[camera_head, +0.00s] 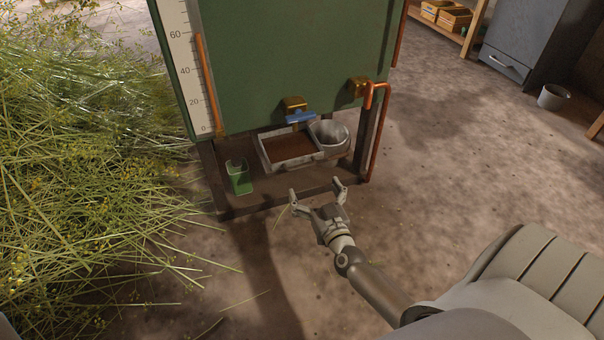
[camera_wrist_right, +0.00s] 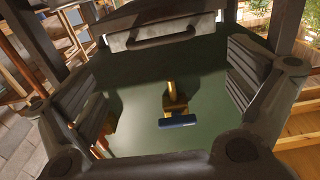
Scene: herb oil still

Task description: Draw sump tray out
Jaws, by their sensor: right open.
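The grey sump tray (camera_head: 294,163) sits on a low shelf under the green tank (camera_head: 290,55), with something brown inside. In the right wrist view a pale panel (camera_wrist_right: 115,42) with a dark bar handle (camera_wrist_right: 160,33) shows at the top; it looks like the tray's front. My right gripper (camera_head: 318,192) is open and empty, just in front of the shelf's edge and apart from the tray. Its two padded fingers stand at either side of the right wrist view. My left gripper is not in view.
A brass tap with a blue handle (camera_head: 299,116) hangs above the tray. A copper pipe (camera_head: 375,140) runs down at right.

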